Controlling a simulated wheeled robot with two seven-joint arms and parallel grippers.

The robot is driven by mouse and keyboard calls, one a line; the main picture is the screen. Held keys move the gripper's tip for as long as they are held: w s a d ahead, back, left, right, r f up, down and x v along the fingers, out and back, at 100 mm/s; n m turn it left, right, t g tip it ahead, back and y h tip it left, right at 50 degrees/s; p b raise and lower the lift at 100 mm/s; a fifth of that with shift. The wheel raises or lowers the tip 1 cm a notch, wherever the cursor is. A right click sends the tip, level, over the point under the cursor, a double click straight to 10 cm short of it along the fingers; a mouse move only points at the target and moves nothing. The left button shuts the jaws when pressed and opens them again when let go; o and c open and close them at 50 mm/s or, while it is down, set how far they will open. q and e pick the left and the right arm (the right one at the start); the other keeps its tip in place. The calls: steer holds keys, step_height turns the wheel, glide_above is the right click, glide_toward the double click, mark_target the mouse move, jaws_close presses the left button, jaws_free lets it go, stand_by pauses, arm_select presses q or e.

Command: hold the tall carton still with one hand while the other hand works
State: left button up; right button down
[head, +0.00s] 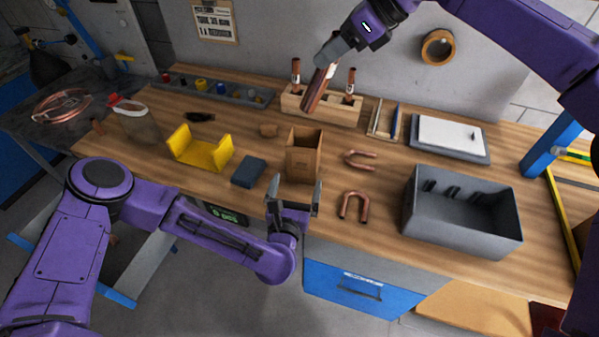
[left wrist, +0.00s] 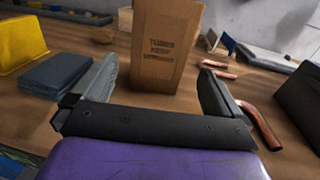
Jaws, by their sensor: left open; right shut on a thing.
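The tall brown carton (head: 302,165) stands upright on the bench with its top open; its printed front also shows in the left wrist view (left wrist: 163,50). My left gripper (head: 295,186) is open just in front of the carton. In the left wrist view its fingers (left wrist: 158,72) are spread wide, with the carton beyond and between them, apart from both. My right gripper (head: 328,66) is shut on a copper tube (head: 316,92), held tilted above and behind the carton, in front of the wooden rack. The carton's inside is mostly hidden.
A wooden rack (head: 291,103) holds upright copper tubes behind the carton. A dark blue block (head: 248,172) and yellow cradle (head: 205,153) lie left. U-shaped copper bends (head: 354,207) and a grey bin (head: 462,228) lie right. The bench's front edge is close to my left gripper.

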mark_target(300, 168)
arm_select(q)
steer(key=w, duration=0.3)
steer(key=w+d, duration=0.1)
steer(key=w, duration=0.5)
steer(key=shift+d+f, duration=0.15)
steer(key=shift+d, duration=0.05)
arm_select(e)
steer(key=shift+w+a+f, duration=0.1)
steer(key=shift+w+f, duration=0.05)
steer(key=shift+w, duration=0.1)
arm_select(q)
steer(key=shift+w+d, duration=0.2)
steer(key=shift+w, duration=0.3)
arm_select(e)
steer(key=shift+s, duration=0.1)
arm_select(q)
steer(key=shift+c, duration=0.3)
steer(key=c, duration=0.7)
